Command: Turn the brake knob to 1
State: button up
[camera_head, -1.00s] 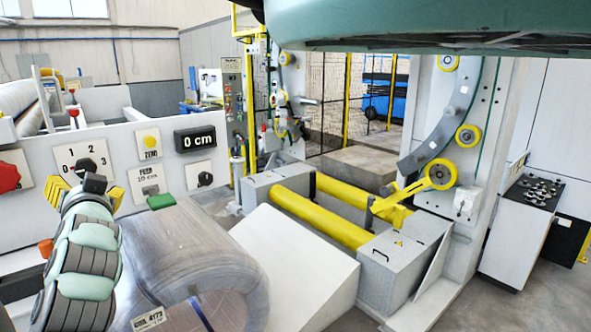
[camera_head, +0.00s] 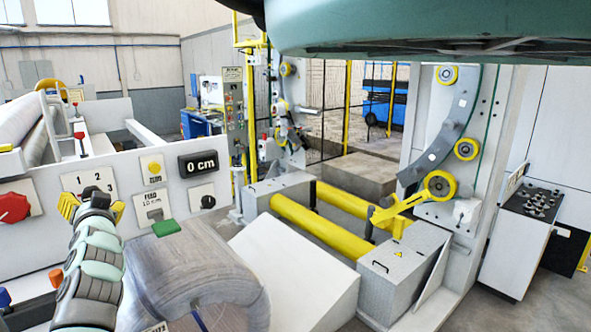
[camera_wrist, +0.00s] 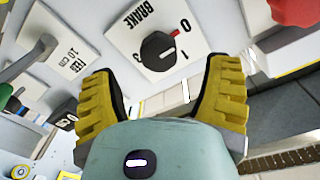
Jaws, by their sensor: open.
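The brake knob (camera_wrist: 158,51) is a black round knob on a white plate marked BRAKE (camera_wrist: 140,20) in the wrist view. Its red mark points toward 0, and 1 and 3 show near the knob. My gripper (camera_wrist: 160,85) is open, with ribbed yellow fingers apart on either side below the knob. It is empty, and the knob shows in the gap just past the fingertips. In the head view my gripper (camera_head: 92,207) is in front of the plate marked 1, 2, 3 (camera_head: 78,180) and partly hides the knob.
A red knob (camera_head: 13,208) is left of the plate. A zero button (camera_head: 154,167), a 0 cm display (camera_head: 198,164), a feed switch (camera_head: 154,208) and a black knob (camera_head: 203,198) are to the right. A wrapped coil (camera_head: 190,270) lies below the panel.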

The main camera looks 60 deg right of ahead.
jog(key=shift+x, duration=2.9)
jog(key=shift+d, duration=0.1)
jog(key=shift+c, duration=0.3)
jog(key=c, duration=1.2)
jog(key=shift+o, duration=0.2)
